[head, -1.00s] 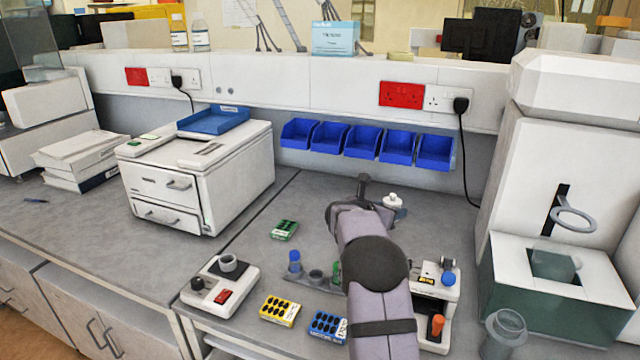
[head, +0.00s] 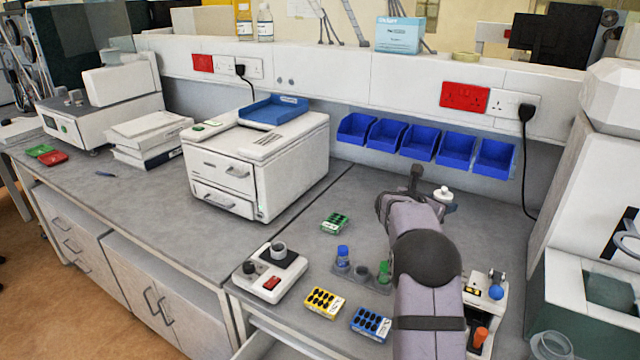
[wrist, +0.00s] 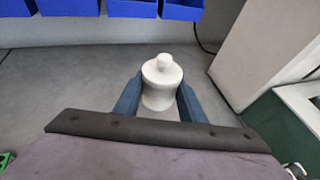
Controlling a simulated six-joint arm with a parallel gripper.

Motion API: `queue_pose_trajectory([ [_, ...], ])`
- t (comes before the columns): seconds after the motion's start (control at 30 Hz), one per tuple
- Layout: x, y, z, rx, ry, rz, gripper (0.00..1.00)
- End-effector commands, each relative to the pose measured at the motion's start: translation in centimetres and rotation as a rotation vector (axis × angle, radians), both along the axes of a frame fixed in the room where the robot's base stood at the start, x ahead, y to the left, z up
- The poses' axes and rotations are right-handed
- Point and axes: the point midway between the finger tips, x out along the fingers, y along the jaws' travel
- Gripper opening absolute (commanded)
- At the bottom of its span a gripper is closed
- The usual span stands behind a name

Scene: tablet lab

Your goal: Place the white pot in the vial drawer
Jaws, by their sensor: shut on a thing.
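The white pot (wrist: 162,82) is upright between the two blue fingers of my gripper (wrist: 160,97) in the wrist view; the fingers are shut on its sides. In the head view the pot's white top (head: 443,194) shows beyond my arm, over the back part of the bench. The gripper is mostly hidden there. A partly visible open drawer (head: 268,342) juts out under the bench's front edge at the bottom of the head view. No readable label shows whether it is the vial drawer.
A yellow vial rack (head: 324,302), a blue one (head: 371,323) and a green one (head: 335,223) lie on the bench. A small device (head: 270,273) stands left of them. Blue bins (head: 420,140) hang behind. A white machine (head: 258,165) stands left.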

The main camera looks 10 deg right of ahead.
Motion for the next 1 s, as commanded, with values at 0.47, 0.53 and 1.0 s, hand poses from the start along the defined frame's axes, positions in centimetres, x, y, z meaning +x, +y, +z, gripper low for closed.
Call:
queue_pose_trajectory([
  [0.47, 5.2, 5.4, -3.7, -0.015, -0.05, 0.115, 0.16],
  [0.53, 5.3, 5.6, -3.6, -0.015, -0.052, 0.117, 0.16],
  [1.0, 5.3, 5.6, -8.8, -0.015, -0.048, 0.118, 0.16],
])
